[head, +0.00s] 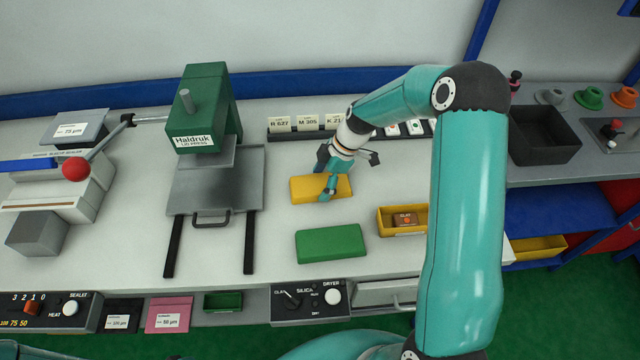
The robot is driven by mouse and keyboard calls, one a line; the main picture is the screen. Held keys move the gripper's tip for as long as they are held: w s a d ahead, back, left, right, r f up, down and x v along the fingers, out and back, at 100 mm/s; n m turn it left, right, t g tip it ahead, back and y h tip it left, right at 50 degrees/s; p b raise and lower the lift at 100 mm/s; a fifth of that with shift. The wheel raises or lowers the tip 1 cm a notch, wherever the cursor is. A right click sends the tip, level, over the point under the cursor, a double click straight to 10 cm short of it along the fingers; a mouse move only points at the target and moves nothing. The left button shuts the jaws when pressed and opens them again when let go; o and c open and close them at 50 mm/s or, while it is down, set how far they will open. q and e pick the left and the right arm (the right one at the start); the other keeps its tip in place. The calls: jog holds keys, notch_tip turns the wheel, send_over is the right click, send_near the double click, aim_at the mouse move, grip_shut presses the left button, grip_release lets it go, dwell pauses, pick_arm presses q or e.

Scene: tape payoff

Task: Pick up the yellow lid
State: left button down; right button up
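The yellow lid (304,187) lies flat on the light bench, right of the green press. It is a rounded rectangular block shape. My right gripper (331,188) reaches down from above, with a teal finger over the right part of the lid and covering some of it. Whether the finger touches the lid, and whether the gripper is open or shut, I cannot tell. A green lid (330,244) of similar shape lies nearer the front edge, clear of the gripper. My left gripper is not in view.
A yellow bin (385,222) with a brown labelled block stands right of the lids, partly behind my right arm. The green press (207,105) with its grey plate is at left. A label rack (281,125) stands behind. Bench in front of the press is clear.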

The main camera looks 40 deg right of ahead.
jog(key=c, duration=0.5)
jog(key=shift+r, duration=0.15)
